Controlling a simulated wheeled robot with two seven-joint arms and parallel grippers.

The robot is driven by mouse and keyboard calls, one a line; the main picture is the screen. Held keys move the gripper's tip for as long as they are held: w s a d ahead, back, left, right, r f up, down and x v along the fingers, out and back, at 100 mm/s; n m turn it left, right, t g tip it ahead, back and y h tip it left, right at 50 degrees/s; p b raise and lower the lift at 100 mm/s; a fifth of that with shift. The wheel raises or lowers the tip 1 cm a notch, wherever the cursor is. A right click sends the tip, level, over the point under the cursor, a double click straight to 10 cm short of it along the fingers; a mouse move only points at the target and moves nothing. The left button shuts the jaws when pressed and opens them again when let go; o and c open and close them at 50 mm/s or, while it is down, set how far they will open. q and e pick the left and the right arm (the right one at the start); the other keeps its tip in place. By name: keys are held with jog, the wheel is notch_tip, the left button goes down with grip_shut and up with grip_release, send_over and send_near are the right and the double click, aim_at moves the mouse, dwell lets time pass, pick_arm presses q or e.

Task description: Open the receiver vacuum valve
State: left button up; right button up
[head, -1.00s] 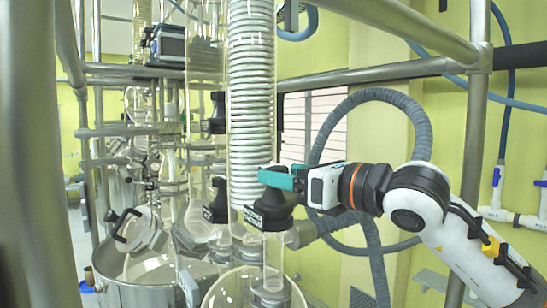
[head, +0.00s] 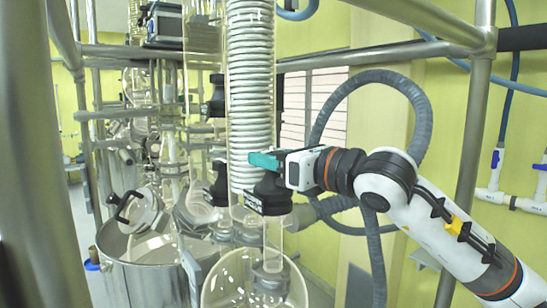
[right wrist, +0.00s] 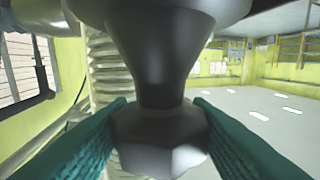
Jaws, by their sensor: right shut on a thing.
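The black valve (head: 268,193) with a label plate sits at the foot of the glass column with the white coil. I take it for the receiver vacuum valve; its label is too small to read. My right gripper (head: 266,160) has teal fingers and reaches in from the right at the valve's top. In the right wrist view, the faceted dark knob (right wrist: 158,140) of the valve is between the two teal fingers of the right gripper (right wrist: 160,135), which are shut on it. The fingers partly hide the valve's top in the head view. My left gripper is not in view.
The coil column (head: 250,95) stands right behind the fingers. Below the valve is a round glass vessel (head: 255,285). Other black valves (head: 218,185) stand to the left. A metal frame rail (head: 370,58) crosses above my arm, and a grey hose (head: 425,115) loops behind it.

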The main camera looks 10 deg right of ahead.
jog(key=shift+n+g+y, duration=0.3)
jog(key=shift+n+g+y, duration=0.9)
jog(key=shift+g+y, duration=0.2)
jog(key=shift+y, duration=0.1)
jog(key=n+g+y, duration=0.2)
jog(key=g, duration=0.1)
jog(key=n+g+y, duration=0.2)
jog(key=n+g, duration=0.1)
jog(key=g, duration=0.1)
jog(key=shift+w+r, duration=0.1)
jog(key=shift+r, duration=0.05)
jog(key=n+g+p, duration=0.1)
jog(key=n+g, duration=0.2)
jog(key=g, duration=0.2)
jog(key=shift+n+y+p, duration=0.3)
jog(key=shift+n+p, duration=0.1)
jog(key=shift+n+g, duration=0.4)
jog(key=shift+g, duration=0.4)
jog(key=o, duration=1)
